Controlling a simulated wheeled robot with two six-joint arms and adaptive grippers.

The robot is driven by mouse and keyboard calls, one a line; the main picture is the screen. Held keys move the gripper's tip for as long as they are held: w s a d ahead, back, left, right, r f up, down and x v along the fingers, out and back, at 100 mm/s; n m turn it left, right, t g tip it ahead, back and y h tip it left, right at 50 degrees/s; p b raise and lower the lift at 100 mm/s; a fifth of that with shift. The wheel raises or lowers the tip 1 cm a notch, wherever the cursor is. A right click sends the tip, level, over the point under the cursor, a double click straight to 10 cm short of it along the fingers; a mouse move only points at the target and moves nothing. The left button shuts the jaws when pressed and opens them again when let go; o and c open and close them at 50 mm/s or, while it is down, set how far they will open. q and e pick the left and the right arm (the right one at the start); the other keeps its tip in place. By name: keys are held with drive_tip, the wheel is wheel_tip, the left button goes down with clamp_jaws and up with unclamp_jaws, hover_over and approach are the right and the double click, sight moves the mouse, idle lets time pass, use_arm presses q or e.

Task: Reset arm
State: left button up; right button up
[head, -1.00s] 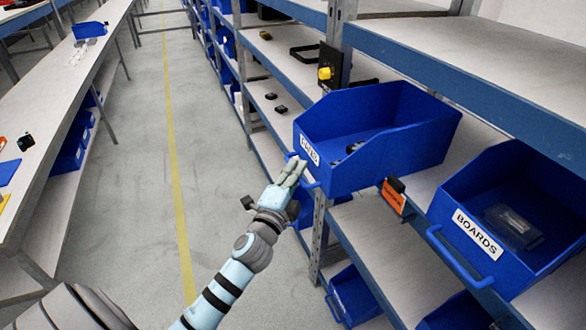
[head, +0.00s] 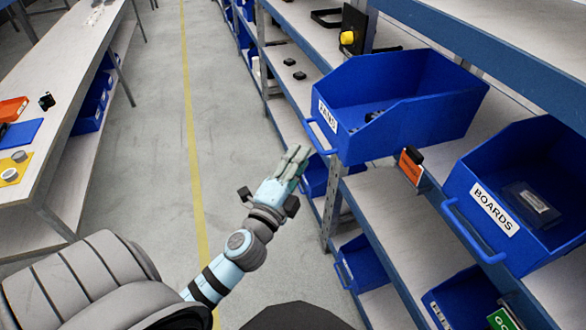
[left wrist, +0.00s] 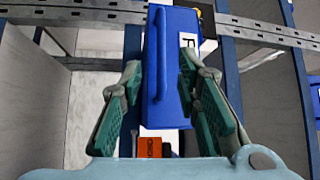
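My left gripper (head: 298,156) is at the middle of the head view, its fingers pointing up and to the right. In the left wrist view its two green-padded fingers (left wrist: 160,66) are spread apart with nothing held between them. The blue bin labelled FANS (head: 405,118) stands on the shelf, its handle just up and right of my fingertips. In the left wrist view the bin (left wrist: 172,40) shows beyond the fingers, with its handle between them in the picture. The gripper looks apart from the handle in the head view. My right gripper is not in view.
The metal shelf rack stands on the right, with a blue BOARDS bin (head: 520,195) and an orange tag (head: 411,165). More blue bins (head: 362,263) sit lower. A long workbench (head: 70,75) stands on the left. The grey floor aisle (head: 150,150) between is clear.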

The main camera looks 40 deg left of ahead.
use_arm(q)
drive_tip(key=v, duration=0.4)
idle(0.3)
drive_tip(key=s+a+f+n+g, duration=0.1)
drive_tip(key=s+f+n+g, duration=0.15)
drive_tip(key=f, duration=0.75)
drive_tip(key=s+a+f+n+g, duration=0.1)
drive_tip(key=s+f+n+g, duration=0.15)
drive_tip(key=f, duration=0.75)
drive_tip(key=s+a+f+n+g, duration=0.15)
drive_tip(key=f+g, duration=0.25)
drive_tip(key=f, duration=0.6)
drive_tip(key=s+d+f+n+g+h, duration=0.1)
drive_tip(key=s+d+f+n+g, duration=0.1)
drive_tip(key=s+f, duration=0.5)
drive_tip(key=s+d+f+n+g, duration=0.2)
drive_tip(key=s+f, duration=0.5)
drive_tip(key=s, duration=0.5)
drive_tip(key=s+d+f+n+g+h, duration=0.1)
drive_tip(key=s+d+f+n+g, duration=0.1)
drive_tip(key=s+f+g, duration=0.3)
drive_tip(key=s+f+n, duration=0.1)
drive_tip(key=s+f, duration=0.1)
drive_tip(key=s, duration=0.2)
drive_tip(key=shift+s+f+n+h, duration=0.3)
drive_tip(key=shift+s+f+n, duration=0.05)
drive_tip(key=shift+f, duration=0.05)
